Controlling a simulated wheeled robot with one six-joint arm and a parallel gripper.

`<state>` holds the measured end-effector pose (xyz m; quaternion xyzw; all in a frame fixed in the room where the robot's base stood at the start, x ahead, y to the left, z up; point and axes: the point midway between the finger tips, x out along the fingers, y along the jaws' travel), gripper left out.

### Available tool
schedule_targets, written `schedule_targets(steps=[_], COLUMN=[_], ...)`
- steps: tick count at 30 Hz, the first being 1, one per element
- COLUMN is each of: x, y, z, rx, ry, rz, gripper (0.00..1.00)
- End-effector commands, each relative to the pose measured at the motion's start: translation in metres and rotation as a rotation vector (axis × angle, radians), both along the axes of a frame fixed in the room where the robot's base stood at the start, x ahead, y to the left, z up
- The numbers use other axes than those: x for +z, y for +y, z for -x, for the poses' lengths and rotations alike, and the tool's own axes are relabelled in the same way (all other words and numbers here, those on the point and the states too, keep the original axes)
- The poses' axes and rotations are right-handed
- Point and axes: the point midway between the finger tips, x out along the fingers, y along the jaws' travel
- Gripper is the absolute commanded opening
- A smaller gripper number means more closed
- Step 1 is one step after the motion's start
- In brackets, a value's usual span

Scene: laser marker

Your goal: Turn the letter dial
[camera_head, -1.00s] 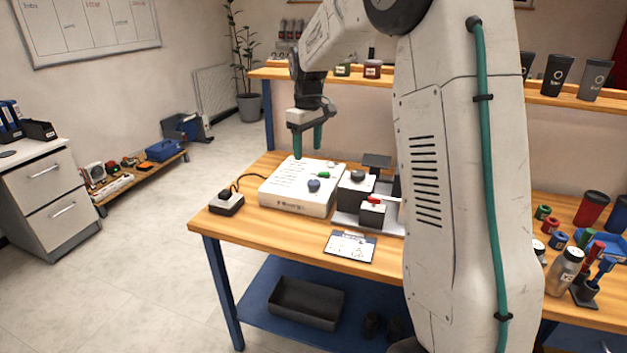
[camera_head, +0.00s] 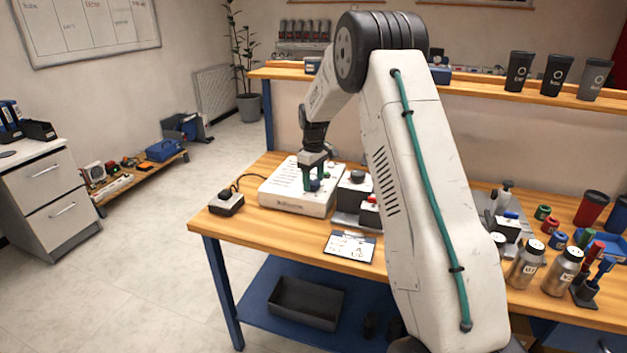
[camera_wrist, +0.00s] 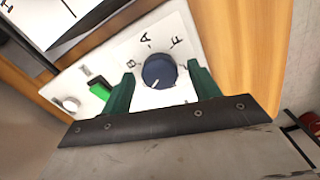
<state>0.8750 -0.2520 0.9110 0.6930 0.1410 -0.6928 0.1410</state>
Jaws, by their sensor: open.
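The letter dial is a dark blue round knob (camera_wrist: 159,71) with a white pointer line, on the white control box (camera_head: 285,205). Letters B, A and F show beside it in the wrist view. My gripper (camera_wrist: 160,80) is open, with one green finger on each side of the dial. In the head view the dial (camera_head: 315,184) is partly hidden by my gripper (camera_head: 313,183).
A green switch (camera_wrist: 99,88) sits left of the dial on the box. A black-knobbed unit (camera_head: 353,187) stands to the right, and a small black box (camera_head: 226,203) with a cable to the left. A printed card (camera_head: 350,246) lies near the table's front edge.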

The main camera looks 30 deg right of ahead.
Motion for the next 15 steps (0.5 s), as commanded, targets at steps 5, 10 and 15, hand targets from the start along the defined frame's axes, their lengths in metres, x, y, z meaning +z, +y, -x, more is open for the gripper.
schedule_targets(steps=[5,10,15], x=[-0.0035,-0.0033,-0.0032], y=[-0.0003,-0.0006,-0.0006], z=[0.0002,0.0003,0.0004], rx=[-0.001,-0.001,-0.001], ry=[0.000,0.000,0.000], rz=[0.000,0.000,0.000], gripper=[0.61,0.50,0.16])
